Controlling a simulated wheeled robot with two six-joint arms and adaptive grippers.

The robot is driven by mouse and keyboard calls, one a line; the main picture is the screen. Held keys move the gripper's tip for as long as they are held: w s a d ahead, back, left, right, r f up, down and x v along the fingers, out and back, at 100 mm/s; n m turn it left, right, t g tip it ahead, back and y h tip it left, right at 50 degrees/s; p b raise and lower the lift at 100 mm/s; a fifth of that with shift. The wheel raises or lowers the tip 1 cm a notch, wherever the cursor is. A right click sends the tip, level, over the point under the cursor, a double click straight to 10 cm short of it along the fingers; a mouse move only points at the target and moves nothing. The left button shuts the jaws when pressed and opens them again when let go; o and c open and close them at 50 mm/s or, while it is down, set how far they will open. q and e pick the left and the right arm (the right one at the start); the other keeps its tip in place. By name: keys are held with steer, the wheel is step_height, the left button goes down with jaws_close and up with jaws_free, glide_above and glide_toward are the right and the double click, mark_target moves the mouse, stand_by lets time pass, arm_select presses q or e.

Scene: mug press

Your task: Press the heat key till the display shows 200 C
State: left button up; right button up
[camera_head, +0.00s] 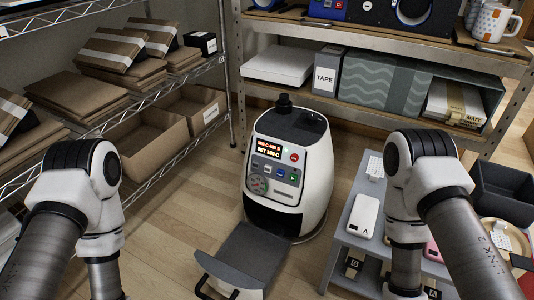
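The mug press (312,165) is a rounded white machine with a black top, standing on the wood floor in the middle. Its small display (268,148) is lit with two lines; the lower seems to read "SET 180 C", and the upper is too small to read surely. The control panel (275,177) below it carries several small keys, including a red key (294,157) at the upper right and a blue key (280,171). I cannot read which is the heat key. Both my arms bend downward at the sides, apart from the press. Both grippers are out of view.
A grey tray (245,252) juts from the press's front. A low grey table (343,240) with a white case (363,215) stands to the right. Shelves with cardboard boxes (150,137) line the left; another shelf (383,40) stands behind. Floor is clear left of the press.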

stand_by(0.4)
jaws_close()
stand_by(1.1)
